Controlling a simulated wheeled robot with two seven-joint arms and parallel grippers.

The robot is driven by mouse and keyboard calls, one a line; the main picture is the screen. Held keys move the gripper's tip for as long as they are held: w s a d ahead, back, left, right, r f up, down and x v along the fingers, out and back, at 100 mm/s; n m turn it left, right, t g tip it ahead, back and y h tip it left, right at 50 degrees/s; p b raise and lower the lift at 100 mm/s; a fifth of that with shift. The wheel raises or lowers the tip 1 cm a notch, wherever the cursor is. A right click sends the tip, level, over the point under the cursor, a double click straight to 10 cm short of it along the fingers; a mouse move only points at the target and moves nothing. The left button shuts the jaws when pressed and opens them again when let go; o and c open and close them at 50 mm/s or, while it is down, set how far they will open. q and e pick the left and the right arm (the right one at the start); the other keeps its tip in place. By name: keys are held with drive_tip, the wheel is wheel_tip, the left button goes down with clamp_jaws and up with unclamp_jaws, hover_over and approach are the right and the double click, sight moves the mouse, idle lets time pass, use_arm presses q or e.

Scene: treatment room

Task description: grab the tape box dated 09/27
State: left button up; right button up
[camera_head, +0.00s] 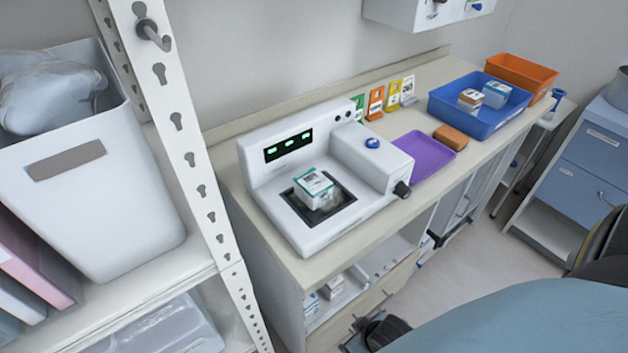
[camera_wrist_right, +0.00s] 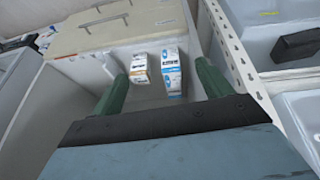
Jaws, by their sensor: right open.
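My right gripper (camera_wrist_right: 163,70) is open and empty in the right wrist view, its two green fingers spread. Two small boxes stand in an open compartment ahead of the fingers: a white box with brown marks (camera_wrist_right: 140,68) and a white and blue box (camera_wrist_right: 171,72). In the head view, small boxes show in the open shelf under the counter (camera_head: 335,284). Another white and green box (camera_head: 314,188) sits on the white device. Dates on all boxes are too small to read. My left gripper is not in view.
The counter holds the white device (camera_head: 308,238), a purple tray (camera_head: 432,158) and a blue bin (camera_head: 455,108) with two boxes. A perforated white rack post (camera_head: 193,160) stands left of the counter. A drawer front (camera_wrist_right: 122,27) lies beside the compartment in the wrist view.

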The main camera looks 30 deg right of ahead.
sight(322, 194)
drive_tip(key=w+r+t+p, duration=0.1)
drive_tip(key=w+r+t, duration=0.15)
drive_tip(key=r, duration=1.15)
drive_tip(key=w+r+t+p, duration=0.15)
drive_tip(key=w+r, duration=0.25)
drive_tip(key=r, duration=1)
drive_tip(key=w+d+r+t+y, duration=0.2)
drive_tip(key=w+d+r+t, duration=0.1)
drive_tip(key=w+r+t, duration=0.3)
drive_tip(key=shift+g, duration=0.4)
drive_tip(key=x, duration=0.7)
drive_tip(key=shift+w+d, duration=0.15)
drive_tip(key=shift+w, duration=0.3)
drive_tip(key=x, duration=0.5)
drive_tip(key=shift+d+f+b, duration=0.2)
drive_tip(key=shift+d+b, duration=0.1)
drive_tip(key=shift+b, duration=0.1)
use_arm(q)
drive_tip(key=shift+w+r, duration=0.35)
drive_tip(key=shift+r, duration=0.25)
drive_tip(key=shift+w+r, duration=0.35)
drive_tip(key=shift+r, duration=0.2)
use_arm(e)
drive_tip(key=shift+c, duration=0.5)
drive_tip(key=c, duration=1)
drive_tip(key=shift+r, duration=0.1)
